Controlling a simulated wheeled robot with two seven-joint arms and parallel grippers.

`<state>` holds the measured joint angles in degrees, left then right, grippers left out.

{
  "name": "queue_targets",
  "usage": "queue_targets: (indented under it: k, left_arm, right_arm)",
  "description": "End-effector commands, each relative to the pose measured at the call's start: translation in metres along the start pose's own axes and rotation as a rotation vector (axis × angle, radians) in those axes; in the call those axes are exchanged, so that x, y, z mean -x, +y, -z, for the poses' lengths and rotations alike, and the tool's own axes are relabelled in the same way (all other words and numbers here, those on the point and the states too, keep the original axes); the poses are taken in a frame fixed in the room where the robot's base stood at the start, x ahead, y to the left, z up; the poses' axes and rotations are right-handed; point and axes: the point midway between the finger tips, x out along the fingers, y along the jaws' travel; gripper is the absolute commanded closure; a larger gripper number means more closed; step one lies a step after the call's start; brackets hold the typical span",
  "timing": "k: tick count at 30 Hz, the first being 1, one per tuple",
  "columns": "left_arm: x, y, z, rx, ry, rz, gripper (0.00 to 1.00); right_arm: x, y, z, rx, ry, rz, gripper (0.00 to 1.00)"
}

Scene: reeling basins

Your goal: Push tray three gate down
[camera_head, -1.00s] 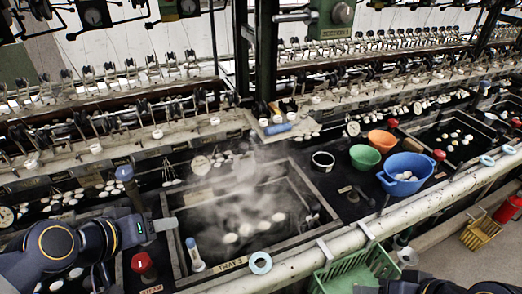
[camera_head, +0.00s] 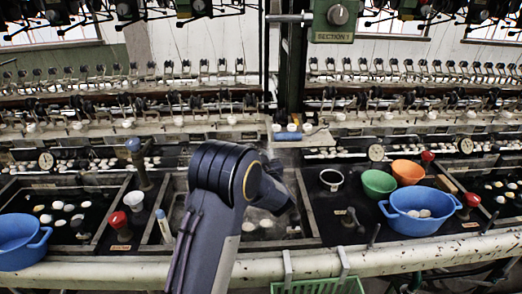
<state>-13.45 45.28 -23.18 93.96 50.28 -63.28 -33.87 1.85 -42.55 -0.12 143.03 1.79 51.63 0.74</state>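The steaming basin (camera_head: 178,186) sits in the middle, where the earlier view shows a tray 3 label. My arm now covers that label and much of the basin. A blue-topped post (camera_head: 134,146) stands upright at its left wall. I cannot tell which part is the gate. A dark arm of mine, apparently the left, rises from the bottom centre across the basin. Its gripper is hidden or out of sight. My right gripper is not in view.
Blue basins stand at the far left (camera_head: 18,242) and right (camera_head: 425,222), with green (camera_head: 378,184) and orange (camera_head: 408,172) bowls beside the right one. A pale pipe (camera_head: 120,275) runs along the front edge. A green basket (camera_head: 318,286) is below it.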

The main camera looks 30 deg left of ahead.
Motion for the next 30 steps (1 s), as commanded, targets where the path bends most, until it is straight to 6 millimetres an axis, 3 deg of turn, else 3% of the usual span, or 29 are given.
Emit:
queue_targets:
  k: [12,23,30]
  left_arm:
    - [-0.061,0.000,0.001,0.001,-0.001,-0.002,0.50]
    - [-0.068,0.000,0.000,0.001,-0.003,-0.004,0.50]
    - [-0.068,0.000,0.000,0.002,-0.003,-0.004,0.79]
  right_arm:
    - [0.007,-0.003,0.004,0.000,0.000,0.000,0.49]
    - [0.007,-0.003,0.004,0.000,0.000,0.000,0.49]
    - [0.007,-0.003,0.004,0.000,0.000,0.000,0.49]
